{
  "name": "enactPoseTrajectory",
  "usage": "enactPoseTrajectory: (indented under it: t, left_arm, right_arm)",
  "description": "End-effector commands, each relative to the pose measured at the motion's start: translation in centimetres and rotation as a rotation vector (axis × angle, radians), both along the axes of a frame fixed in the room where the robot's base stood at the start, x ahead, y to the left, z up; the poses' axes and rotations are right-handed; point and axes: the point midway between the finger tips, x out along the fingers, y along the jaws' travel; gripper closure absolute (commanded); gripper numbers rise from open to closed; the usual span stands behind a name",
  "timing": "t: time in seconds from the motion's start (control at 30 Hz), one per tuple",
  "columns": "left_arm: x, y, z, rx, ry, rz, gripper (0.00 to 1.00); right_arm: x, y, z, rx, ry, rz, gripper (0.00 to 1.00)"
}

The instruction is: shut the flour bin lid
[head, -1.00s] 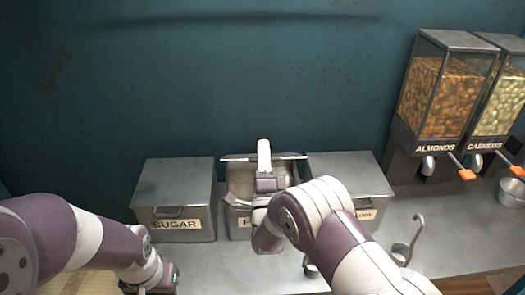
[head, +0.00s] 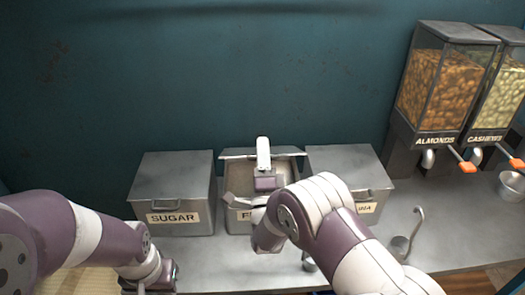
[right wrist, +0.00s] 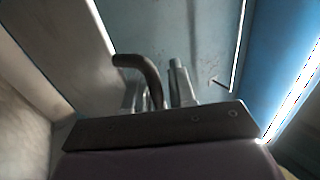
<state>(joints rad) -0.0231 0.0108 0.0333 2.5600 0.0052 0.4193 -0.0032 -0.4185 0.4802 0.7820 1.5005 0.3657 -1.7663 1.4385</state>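The flour bin (head: 239,214) stands between two other bins, its label partly hidden by my right arm. Its top is open. The lid (head: 290,155) shows as a thin raised edge at the back of the opening. My right gripper (head: 263,146) reaches over the bin to that edge. In the right wrist view the gripper fingers (right wrist: 157,90) point at a pale grey metal surface, with a dark curved handle (right wrist: 143,68) close by them. Whether they grip it cannot be told. My left gripper (head: 150,286) is low at the bottom edge, partly cut off, its fingers unclear.
The closed sugar bin (head: 172,182) is close on the left, another closed bin (head: 345,168) on the right. A ladle (head: 403,242) lies at the right. Nut dispensers (head: 440,95) and a metal cup (head: 511,186) are farther right. A teal wall rises behind.

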Motion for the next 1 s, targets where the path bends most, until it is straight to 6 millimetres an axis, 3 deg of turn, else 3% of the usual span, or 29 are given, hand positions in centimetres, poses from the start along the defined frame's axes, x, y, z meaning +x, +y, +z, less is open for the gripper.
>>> enactPoseTrajectory:
  t: [0.43, 0.83, 1.0]
  left_arm:
    - [0.0, 0.0, -0.3, 0.0, 0.0, 0.0, 0.69]
    - [0.0, 0.0, -2.0, 0.0, 0.0, 0.0, 0.69]
    - [0.0, 0.0, -3.4, 0.0, 0.0, 0.0, 0.69]
  right_arm:
    - [-0.8, 0.1, -0.6, 0.0, 0.001, 0.002, 0.77]
    - [-8.3, 0.1, -5.2, -0.001, -0.001, 0.003, 0.77]
    - [-10.4, 0.1, -6.6, 0.001, -0.002, 0.002, 0.77]
